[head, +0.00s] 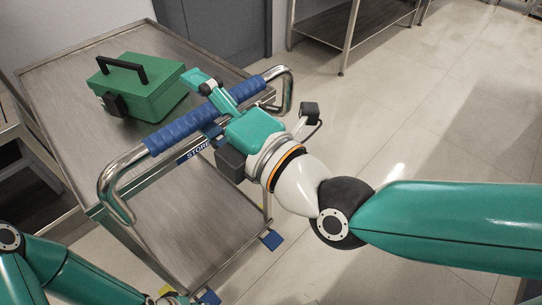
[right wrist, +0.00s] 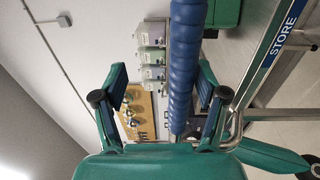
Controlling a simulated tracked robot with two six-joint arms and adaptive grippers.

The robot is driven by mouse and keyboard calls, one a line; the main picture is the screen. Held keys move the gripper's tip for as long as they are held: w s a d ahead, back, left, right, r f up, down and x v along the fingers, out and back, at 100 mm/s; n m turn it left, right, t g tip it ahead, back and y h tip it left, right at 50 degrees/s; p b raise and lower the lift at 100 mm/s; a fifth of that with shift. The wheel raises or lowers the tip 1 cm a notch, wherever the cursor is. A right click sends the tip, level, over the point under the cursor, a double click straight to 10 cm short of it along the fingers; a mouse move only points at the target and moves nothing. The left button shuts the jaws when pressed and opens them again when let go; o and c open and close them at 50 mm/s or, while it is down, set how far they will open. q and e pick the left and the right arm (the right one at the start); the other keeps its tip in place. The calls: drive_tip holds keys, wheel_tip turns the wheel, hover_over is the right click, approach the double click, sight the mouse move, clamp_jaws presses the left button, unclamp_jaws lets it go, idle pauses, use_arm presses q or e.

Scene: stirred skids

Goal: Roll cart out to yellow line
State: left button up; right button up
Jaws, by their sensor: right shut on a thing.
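The cart (head: 75,62) is a steel two-shelf trolley on the left of the head view, with a chrome push handle wrapped in blue grip (head: 180,134) and a STORE label. My right gripper (head: 208,88) is shut on the blue grip; in the right wrist view the same blue grip (right wrist: 183,70) runs between its two fingers. A green toolbox (head: 140,88) with a black handle sits on the cart's top shelf.
A steel table (head: 345,25) stands at the back, right of a grey door (head: 225,25). Another steel surface (head: 8,125) is close to the cart's left side. The tiled floor (head: 430,110) to the right is clear. Blue caster parts (head: 271,239) show below the cart.

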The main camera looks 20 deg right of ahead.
drive_tip(key=f+b+v, duration=0.1)
drive_tip(key=b+v, duration=0.4)
drive_tip(key=v, duration=0.7)
drive_tip(key=shift+s, duration=0.4)
idle(0.3)
idle(0.3)
